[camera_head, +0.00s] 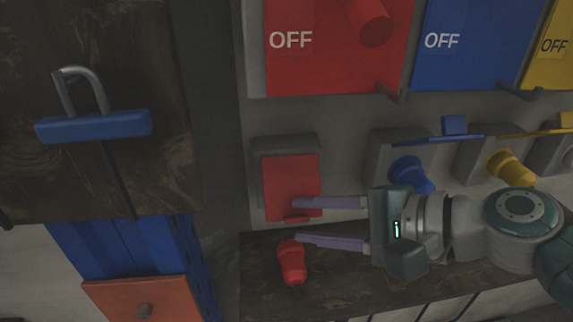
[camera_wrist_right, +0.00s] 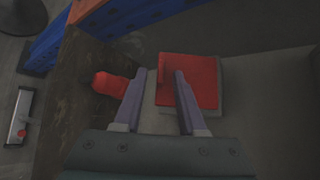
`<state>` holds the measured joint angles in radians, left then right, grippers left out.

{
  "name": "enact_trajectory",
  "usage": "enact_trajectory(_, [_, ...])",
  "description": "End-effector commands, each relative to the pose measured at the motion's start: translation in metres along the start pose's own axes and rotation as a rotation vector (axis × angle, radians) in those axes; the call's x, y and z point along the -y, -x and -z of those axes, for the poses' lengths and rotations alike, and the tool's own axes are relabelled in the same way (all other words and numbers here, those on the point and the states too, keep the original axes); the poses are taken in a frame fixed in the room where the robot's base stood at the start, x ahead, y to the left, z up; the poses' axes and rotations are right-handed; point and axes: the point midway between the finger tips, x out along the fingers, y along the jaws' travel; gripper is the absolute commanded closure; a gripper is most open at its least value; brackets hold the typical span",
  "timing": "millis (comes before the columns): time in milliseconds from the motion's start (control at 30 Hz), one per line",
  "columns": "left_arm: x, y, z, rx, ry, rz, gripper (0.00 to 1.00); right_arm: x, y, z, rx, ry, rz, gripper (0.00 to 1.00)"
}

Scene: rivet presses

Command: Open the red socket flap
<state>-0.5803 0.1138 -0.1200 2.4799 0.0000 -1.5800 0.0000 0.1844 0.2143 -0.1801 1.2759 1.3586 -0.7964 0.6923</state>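The red socket flap (camera_head: 291,182) is shut over its grey socket box (camera_head: 283,142) on the wall, with a small red lip at its lower edge. The flap also shows in the right wrist view (camera_wrist_right: 201,82). My right gripper (camera_head: 296,220) is open and empty, its two fingers apart and pointing left. The upper finger overlaps the lower part of the flap and the lower finger is below it. In the right wrist view the gripper (camera_wrist_right: 160,76) has the flap's lip side between its fingertips. I cannot tell whether a finger touches it. My left gripper is not in view.
A red plug (camera_head: 291,262) lies on the dark wooden surface (camera_head: 262,303) just below the fingers. The blue socket (camera_head: 452,126) and yellow socket (camera_head: 540,131) have raised flaps and plugs. Red (camera_head: 335,62) and blue (camera_head: 468,50) OFF panels are above.

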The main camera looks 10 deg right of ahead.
Motion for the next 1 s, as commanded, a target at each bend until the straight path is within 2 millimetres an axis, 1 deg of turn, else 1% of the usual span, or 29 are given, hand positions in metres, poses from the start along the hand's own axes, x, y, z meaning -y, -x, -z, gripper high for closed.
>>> enact_trajectory(133, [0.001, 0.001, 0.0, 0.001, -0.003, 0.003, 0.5, 0.0, 0.002, 0.0, -0.001, 0.0, 0.0, 0.6])
enact_trajectory(233, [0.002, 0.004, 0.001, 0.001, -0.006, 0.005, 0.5, 0.001, 0.012, 0.0, -0.002, 0.0, 0.001, 0.6])
enact_trajectory(367, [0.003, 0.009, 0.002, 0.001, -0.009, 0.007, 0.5, 0.0, 0.037, 0.0, -0.004, 0.002, -0.002, 0.6])
enact_trajectory(500, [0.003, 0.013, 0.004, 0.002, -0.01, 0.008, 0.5, 0.0, 0.066, 0.0, -0.003, 0.001, -0.003, 0.6])
enact_trajectory(600, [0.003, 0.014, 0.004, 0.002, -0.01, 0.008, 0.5, -0.001, 0.082, 0.0, -0.002, 0.002, -0.003, 0.6])
enact_trajectory(700, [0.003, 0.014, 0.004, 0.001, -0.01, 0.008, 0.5, 0.0, 0.093, 0.0, -0.001, 0.001, -0.001, 0.6])
enact_trajectory(800, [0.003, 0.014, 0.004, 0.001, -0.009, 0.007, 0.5, 0.0, 0.099, 0.0, 0.0, 0.0, -0.001, 0.6])
enact_trajectory(1000, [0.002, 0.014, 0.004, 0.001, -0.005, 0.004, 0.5, 0.0, 0.1, 0.0, 0.0, 0.0, 0.0, 0.6])
